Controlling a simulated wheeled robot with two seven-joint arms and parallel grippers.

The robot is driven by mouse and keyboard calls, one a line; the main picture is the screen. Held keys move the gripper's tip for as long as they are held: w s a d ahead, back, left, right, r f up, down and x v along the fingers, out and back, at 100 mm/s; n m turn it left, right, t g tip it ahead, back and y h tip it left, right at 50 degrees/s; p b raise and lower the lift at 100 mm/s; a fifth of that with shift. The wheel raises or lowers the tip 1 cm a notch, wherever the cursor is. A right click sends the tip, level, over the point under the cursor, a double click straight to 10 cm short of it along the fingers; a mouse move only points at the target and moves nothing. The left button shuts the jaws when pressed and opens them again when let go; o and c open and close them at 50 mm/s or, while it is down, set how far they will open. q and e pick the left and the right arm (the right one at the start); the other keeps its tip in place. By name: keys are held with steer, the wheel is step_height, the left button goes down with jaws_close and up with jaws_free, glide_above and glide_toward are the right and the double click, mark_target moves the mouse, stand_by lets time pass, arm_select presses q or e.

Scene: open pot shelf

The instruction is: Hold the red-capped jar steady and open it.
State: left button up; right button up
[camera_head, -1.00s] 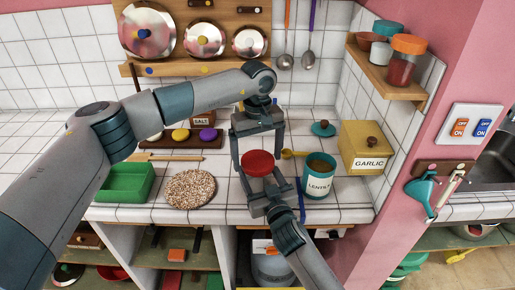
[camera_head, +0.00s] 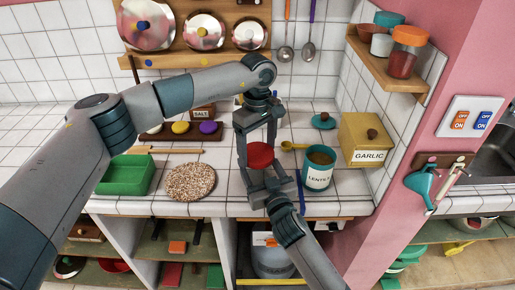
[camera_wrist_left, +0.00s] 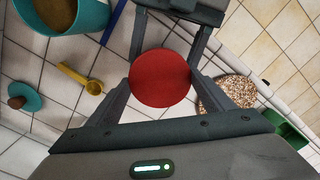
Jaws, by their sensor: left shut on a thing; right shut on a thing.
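The jar's red cap (camera_head: 260,155) shows between my two grippers, over the front part of the tiled counter. It also shows as a red disc in the left wrist view (camera_wrist_left: 160,78). My left gripper (camera_head: 257,152) comes down from above, its fingers shut on the cap from either side. My right gripper (camera_head: 266,178) reaches up from the front edge, shut just below the cap; its fingers also show in the left wrist view (camera_wrist_left: 172,42). The jar's body is hidden by the cap and grippers, so I cannot see whether cap and body are apart.
A teal lentil canister (camera_head: 318,170) stands close on the right, with a yellow scoop (camera_head: 293,146) and a teal lid (camera_head: 324,121) behind. A garlic box (camera_head: 365,139) is further right. A speckled round mat (camera_head: 190,181) and a green tray (camera_head: 126,175) lie left.

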arm_select(q)
steer(key=n, duration=0.4)
steer(key=shift+n, duration=0.3)
steer(key=n, duration=1.8)
steer(key=shift+r+n, duration=0.1)
steer(key=shift+n, duration=0.3)
steer(key=n, duration=0.8)
steer(key=shift+r, duration=0.3)
steer(key=shift+r, duration=0.75)
steer(key=shift+r, duration=0.1)
